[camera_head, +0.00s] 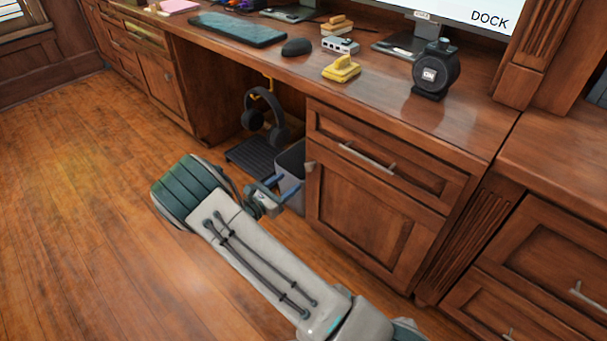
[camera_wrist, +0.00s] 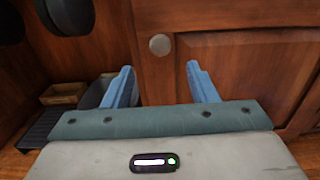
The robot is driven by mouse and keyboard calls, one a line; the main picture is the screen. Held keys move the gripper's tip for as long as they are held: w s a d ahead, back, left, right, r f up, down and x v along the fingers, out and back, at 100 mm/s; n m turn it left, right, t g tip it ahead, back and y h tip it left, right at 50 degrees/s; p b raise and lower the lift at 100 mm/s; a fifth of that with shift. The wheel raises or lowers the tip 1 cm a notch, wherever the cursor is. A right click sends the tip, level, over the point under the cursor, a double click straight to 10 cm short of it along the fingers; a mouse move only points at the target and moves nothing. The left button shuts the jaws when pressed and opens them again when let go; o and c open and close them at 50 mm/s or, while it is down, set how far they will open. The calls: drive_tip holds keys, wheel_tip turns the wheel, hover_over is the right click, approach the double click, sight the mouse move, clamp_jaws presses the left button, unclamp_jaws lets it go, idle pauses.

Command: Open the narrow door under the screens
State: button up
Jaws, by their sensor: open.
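The narrow wooden door (camera_head: 370,222) is under the desk's right drawer, below the screen, and looks shut. It also fills the right of the wrist view (camera_wrist: 250,75). Its small round knob (camera_head: 310,167) is at the upper left edge of the door. In the wrist view the knob (camera_wrist: 160,44) shows just beyond my fingertips, between their lines and apart from both. My gripper (camera_wrist: 160,70) is open and empty, with blue fingers either side. In the head view my gripper (camera_head: 282,190) is left of the door, partly hidden by my arm.
A drawer with a bar handle (camera_head: 367,158) is above the door. Left of the door, the knee space holds a grey bin (camera_head: 290,160), hanging headphones (camera_head: 265,118) and a dark footrest (camera_head: 250,155). Wooden floor (camera_head: 80,200) is clear to the left.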

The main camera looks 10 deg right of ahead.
sight(308, 168)
drive_tip(key=b+x, duration=0.2)
drive_tip(key=x, duration=0.6)
drive_tip(key=shift+w+d, duration=0.1)
